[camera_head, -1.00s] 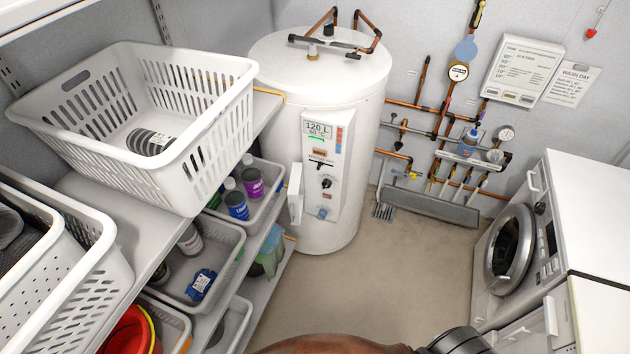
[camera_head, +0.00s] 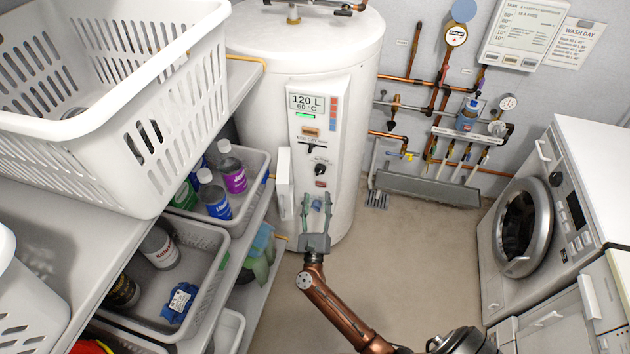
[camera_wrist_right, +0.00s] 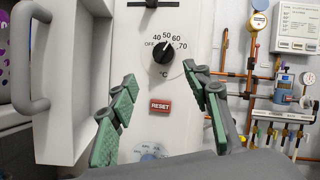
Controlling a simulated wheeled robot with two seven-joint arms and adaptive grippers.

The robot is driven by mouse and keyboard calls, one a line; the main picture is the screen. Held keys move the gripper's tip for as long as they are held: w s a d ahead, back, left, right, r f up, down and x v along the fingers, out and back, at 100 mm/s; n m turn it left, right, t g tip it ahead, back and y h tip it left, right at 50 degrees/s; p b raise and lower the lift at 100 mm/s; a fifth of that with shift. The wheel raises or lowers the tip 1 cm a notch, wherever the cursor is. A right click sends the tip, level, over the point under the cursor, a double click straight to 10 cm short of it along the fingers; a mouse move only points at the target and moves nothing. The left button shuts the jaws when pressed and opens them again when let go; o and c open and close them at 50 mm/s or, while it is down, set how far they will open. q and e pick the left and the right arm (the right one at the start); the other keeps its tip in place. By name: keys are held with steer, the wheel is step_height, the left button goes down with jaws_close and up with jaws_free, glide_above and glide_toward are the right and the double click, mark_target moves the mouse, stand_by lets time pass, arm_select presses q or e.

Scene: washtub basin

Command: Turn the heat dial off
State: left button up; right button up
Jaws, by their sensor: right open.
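The heat dial is a black round knob (camera_head: 320,169) on the white front panel of the water heater (camera_head: 250,115). In the right wrist view the dial (camera_wrist_right: 163,51) sits above a red RESET button (camera_wrist_right: 159,106), with OFF, 40, 50, 60 and 70 printed around it. Its pointer is turned up to the right, between about 50 and 60. My right gripper (camera_head: 317,200) is open and empty in front of the lower panel, below the dial. In the right wrist view its green-padded fingers (camera_wrist_right: 160,90) stand spread to either side, apart from the dial. My left gripper is not in view.
The panel's open white cover (camera_head: 285,184) stands out to the left of the fingers, with a handle (camera_wrist_right: 30,60). Shelves with a white basket (camera_head: 170,150) and bins crowd the left. A washing machine (camera_head: 560,215) stands right. The middle floor is clear.

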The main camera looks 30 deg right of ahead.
mark_target(320, 174)
steer(key=shift+m, duration=0.6)
steer(key=x, duration=0.7)
steer(key=shift+s+r, duration=0.3)
steer(key=shift+r, duration=0.1)
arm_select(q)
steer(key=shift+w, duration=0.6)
arm_select(e)
steer(key=shift+w+d+r, duration=0.25)
steer(key=shift+w+d, duration=0.2)
steer(key=shift+w, duration=0.05)
steer(key=shift+c, duration=0.3)
steer(key=c, duration=1.1)
